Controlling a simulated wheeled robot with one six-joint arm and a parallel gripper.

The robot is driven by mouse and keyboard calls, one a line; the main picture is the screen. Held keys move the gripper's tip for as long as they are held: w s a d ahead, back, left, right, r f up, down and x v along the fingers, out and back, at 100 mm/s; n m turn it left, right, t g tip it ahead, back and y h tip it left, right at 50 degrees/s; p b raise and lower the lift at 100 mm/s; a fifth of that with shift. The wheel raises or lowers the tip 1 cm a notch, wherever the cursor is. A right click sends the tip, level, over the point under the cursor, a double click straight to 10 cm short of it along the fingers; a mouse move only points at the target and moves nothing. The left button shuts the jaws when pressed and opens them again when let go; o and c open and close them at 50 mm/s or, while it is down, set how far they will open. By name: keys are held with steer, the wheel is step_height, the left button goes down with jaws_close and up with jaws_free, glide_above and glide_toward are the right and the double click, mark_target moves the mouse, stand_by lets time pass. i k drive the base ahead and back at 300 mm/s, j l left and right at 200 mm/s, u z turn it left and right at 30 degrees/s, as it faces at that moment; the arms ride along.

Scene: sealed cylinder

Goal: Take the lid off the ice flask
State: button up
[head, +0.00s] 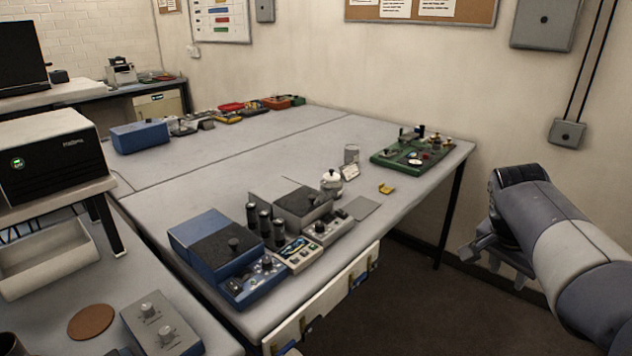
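A small white rounded vessel (331,185) with a dark knob on top stands upright on the grey table, near its middle front; it looks like the ice flask with its lid on. A small white card (350,173) stands beside it on the right, its writing too small to read. My gripper (497,262) hangs off the table's right side, well apart from the vessel, with its end pointing left and down. Whether its fingers are open or shut is unclear from here, and nothing is seen in it.
Left of the vessel are a grey box (290,205), dark upright cylinders (265,222) and a blue instrument (215,245). A grey canister (351,154) stands behind it, and a green board (412,152) lies right. A yellow piece (386,188) lies nearby. The table's back middle is clear.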

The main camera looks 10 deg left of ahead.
mark_target(330, 176)
steer(key=i+u, duration=0.25)
steer(key=u, duration=0.2)
steer(key=i+l+u, duration=0.2)
steer(key=u, duration=0.3)
steer(key=i+l+u, duration=0.2)
steer(key=u, duration=0.25)
steer(key=i+l+u, duration=0.15)
steer(key=l+u, duration=0.3)
steer(key=i+l, duration=0.15)
steer(key=l, duration=0.25)
steer(key=i+l+u, duration=0.1)
steer(key=l, duration=0.3)
steer(key=i+l, duration=0.2)
steer(key=l, duration=0.2)
steer(key=i+l+u, duration=0.15)
steer(key=l, duration=0.25)
